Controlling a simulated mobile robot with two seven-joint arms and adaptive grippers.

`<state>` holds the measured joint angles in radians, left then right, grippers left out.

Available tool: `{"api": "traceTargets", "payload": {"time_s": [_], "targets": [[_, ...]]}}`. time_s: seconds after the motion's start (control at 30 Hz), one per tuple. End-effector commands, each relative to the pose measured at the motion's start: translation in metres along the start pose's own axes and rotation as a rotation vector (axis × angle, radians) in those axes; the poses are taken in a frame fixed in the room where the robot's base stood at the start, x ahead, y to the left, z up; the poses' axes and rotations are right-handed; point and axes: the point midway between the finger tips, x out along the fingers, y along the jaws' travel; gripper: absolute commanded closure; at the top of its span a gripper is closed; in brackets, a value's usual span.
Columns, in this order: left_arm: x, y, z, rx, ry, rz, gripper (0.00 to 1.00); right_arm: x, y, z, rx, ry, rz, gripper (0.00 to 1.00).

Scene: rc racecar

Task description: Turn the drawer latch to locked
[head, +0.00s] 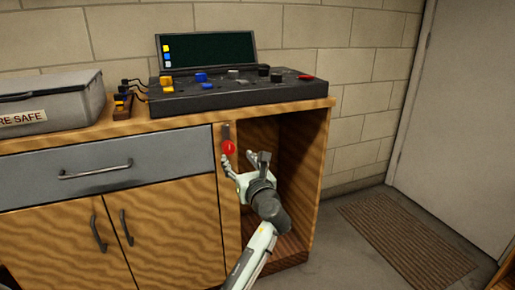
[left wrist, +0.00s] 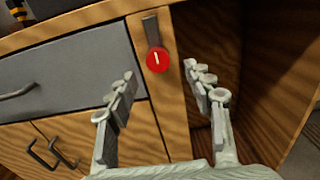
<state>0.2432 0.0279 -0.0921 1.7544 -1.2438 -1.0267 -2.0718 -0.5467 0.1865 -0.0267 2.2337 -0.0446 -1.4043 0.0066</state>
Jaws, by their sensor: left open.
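The drawer latch is a round red knob with a short pale mark on its face. It sits on the narrow wooden post right of the grey drawer (head: 105,170), below a dark metal plate (head: 226,131). The red knob (head: 229,148) shows in the head view, and the red knob (left wrist: 157,60) also shows in the left wrist view, with its mark near upright. My left gripper (head: 245,160) is open and empty, close in front of the post. In the left wrist view, the open fingers (left wrist: 159,82) stand either side of the knob, apart from it. My right gripper is not in view.
A black control panel (head: 225,96) with coloured knobs and a dark screen (head: 207,50) stands on the wooden bench. A grey safe box (head: 45,100) is at the left. An open cubby (head: 290,150) lies right of the post. The floor (head: 330,240) there is clear beside a brown mat (head: 405,240).

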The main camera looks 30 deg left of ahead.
Motion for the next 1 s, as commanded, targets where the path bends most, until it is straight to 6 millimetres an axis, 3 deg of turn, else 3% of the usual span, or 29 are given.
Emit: {"api": "traceTargets", "payload": {"time_s": [0.43, 0.83, 1.0], "targets": [[0.064, 0.001, -0.001, 0.0, 0.001, 0.002, 0.48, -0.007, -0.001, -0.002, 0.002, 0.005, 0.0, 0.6], [0.075, 0.001, -0.001, -0.002, 0.002, 0.001, 0.48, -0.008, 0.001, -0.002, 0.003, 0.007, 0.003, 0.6], [0.074, 0.001, -0.001, -0.002, 0.002, 0.001, 0.68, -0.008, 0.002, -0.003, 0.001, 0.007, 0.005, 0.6]]}}
